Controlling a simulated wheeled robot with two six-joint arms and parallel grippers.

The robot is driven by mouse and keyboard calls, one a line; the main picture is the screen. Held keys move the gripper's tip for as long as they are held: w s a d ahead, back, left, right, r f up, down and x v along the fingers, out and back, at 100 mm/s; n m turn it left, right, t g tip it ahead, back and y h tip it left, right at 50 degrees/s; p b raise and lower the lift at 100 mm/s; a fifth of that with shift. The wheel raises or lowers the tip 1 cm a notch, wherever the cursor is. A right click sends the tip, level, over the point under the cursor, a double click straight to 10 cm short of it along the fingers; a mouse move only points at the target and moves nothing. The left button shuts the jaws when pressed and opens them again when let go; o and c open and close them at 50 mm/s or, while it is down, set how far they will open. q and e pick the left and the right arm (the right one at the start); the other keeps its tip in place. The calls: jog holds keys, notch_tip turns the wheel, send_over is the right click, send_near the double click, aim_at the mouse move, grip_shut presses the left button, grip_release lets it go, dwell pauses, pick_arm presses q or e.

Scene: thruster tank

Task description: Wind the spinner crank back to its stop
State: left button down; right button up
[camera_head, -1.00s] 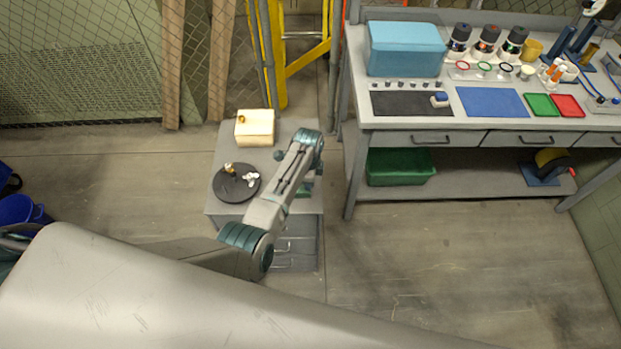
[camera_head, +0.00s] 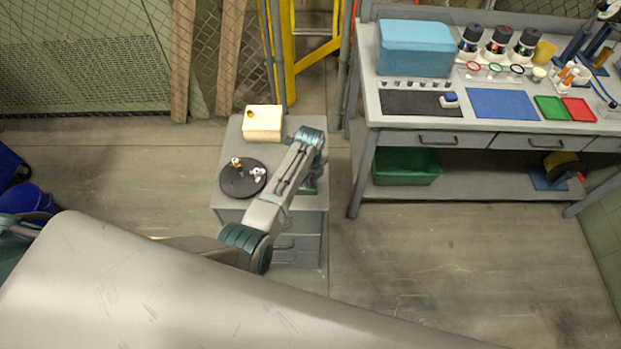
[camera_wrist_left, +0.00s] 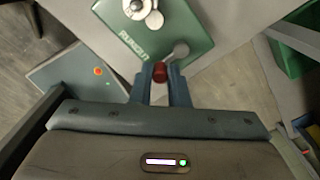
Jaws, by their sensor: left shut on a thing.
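The spinner's green base (camera_wrist_left: 150,32) shows at the top of the left wrist view, with a pale round hub (camera_wrist_left: 138,8) on it. A grey crank arm (camera_wrist_left: 178,52) runs at its lower edge. The crank's red knob (camera_wrist_left: 159,73) sits between the two fingers of my left gripper (camera_wrist_left: 160,75), which is shut on it. In the head view only a sliver of the green base (camera_head: 309,189) shows. My left wrist (camera_head: 308,138) and forearm cover the crank and fingertips there. My right gripper is not in view.
The grey cabinet (camera_head: 228,206) also bears a black round disc (camera_head: 236,188) with small parts and a cream box (camera_head: 263,127). A workbench (camera_head: 400,124) with a blue bin (camera_head: 415,48) and bottles stands to the right. Open floor lies in front of it.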

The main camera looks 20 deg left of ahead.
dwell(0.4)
pick_arm(q)
jog(key=c, duration=1.4)
grip_release()
jog(key=shift+r, duration=0.1)
notch_tip(320, 180, up, 11)
jog(key=b, duration=0.2)
jog(key=shift+b, duration=0.3)
jog(key=shift+f, duration=0.2)
